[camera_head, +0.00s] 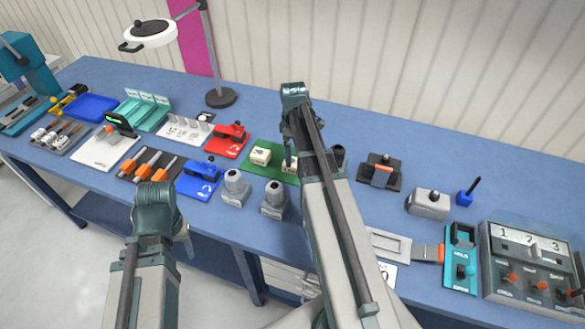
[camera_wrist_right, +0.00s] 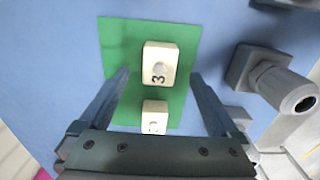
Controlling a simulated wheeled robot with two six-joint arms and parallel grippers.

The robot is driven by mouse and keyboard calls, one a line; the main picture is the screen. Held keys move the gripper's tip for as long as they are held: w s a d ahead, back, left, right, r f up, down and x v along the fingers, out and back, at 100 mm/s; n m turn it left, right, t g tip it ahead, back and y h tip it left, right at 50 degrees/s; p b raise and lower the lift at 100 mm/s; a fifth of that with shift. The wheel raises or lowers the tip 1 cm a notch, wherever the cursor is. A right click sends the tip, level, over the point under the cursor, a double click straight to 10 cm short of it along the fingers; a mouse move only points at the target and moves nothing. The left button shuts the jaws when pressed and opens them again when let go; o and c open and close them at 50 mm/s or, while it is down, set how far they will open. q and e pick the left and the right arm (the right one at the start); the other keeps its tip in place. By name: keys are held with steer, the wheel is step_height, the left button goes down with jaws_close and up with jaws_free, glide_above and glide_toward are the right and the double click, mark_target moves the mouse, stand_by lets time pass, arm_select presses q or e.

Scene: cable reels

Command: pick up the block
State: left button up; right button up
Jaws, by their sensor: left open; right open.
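Two cream blocks lie on a green mat (camera_wrist_right: 117,40).
Two grey fittings (camera_head: 235,186) stand in front of the mat; one (camera_wrist_right: 282,88) is right of it in the wrist view. A red device (camera_head: 230,138) and a blue one (camera_head: 200,178) are to the left.

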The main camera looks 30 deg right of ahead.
mark_target(293, 161)
step_height(293, 161, down, 4)
steer(key=b, duration=0.3)
steer(key=shift+w+f, duration=0.15)
jaws_close()
stand_by(0.4)
